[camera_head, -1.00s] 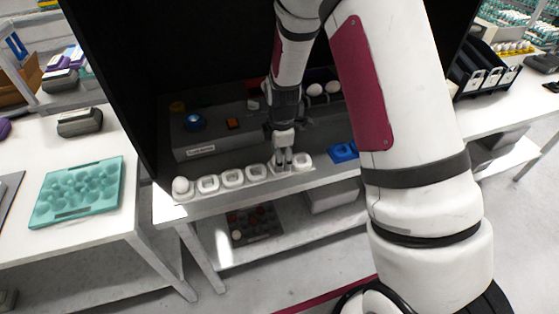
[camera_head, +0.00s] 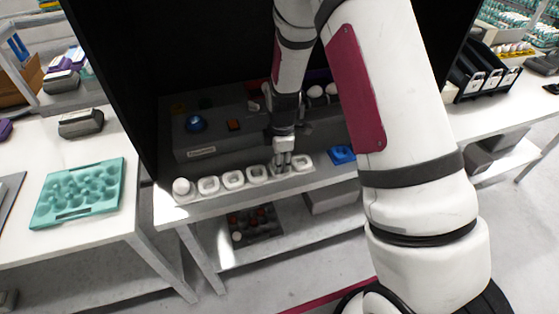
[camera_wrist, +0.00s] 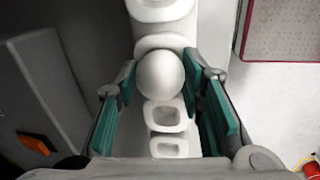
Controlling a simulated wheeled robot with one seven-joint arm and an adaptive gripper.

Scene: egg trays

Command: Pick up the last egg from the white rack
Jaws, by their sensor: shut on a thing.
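The white rack (camera_head: 219,193) is a row of square white cups along the front of the bench. My gripper (camera_head: 283,163) points down over a cup right of the rack's middle. In the wrist view my gripper (camera_wrist: 160,105) has its green-padded fingers on either side of a white egg (camera_wrist: 160,75) and is shut on it. The egg is at cup level; whether it still touches its cup is hidden. Another white egg (camera_head: 181,186) sits in the leftmost cup. Empty cups lie between that egg and my gripper, and one stands to its right.
A grey box with a blue button (camera_head: 195,123) stands behind the rack. A blue holder (camera_head: 342,154) lies to the right of the rack. A teal egg tray (camera_head: 78,193) lies on the left table. Dark walls enclose the bench's left and back.

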